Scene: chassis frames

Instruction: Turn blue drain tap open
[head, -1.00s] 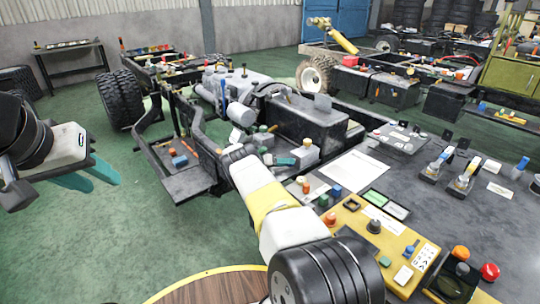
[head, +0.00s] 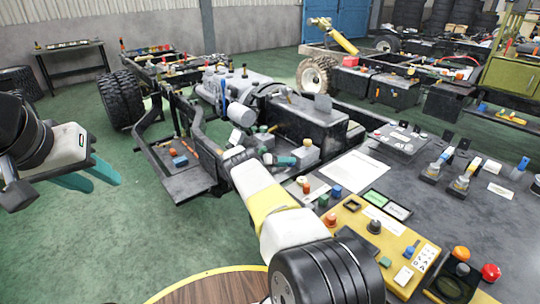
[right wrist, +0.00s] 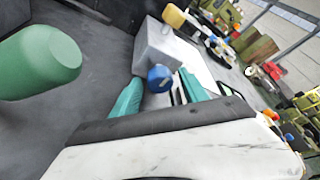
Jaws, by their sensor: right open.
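The blue drain tap (right wrist: 160,78) shows in the right wrist view as a round blue knob on the side of a grey block (right wrist: 158,48). My right gripper (right wrist: 160,92) is open, with one teal finger on each side of the tap; I cannot tell whether they touch it. In the head view my right gripper (head: 284,160) is beside the grey block (head: 305,155) on the chassis, and the tap cannot be made out there. My left gripper (head: 92,178) is at the far left over the green floor, its teal fingers apart and empty.
A large green rounded part (right wrist: 42,62) is close on the left in the right wrist view. A dark workbench (head: 450,215) with a yellow control panel (head: 385,240) stands right of my right arm.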

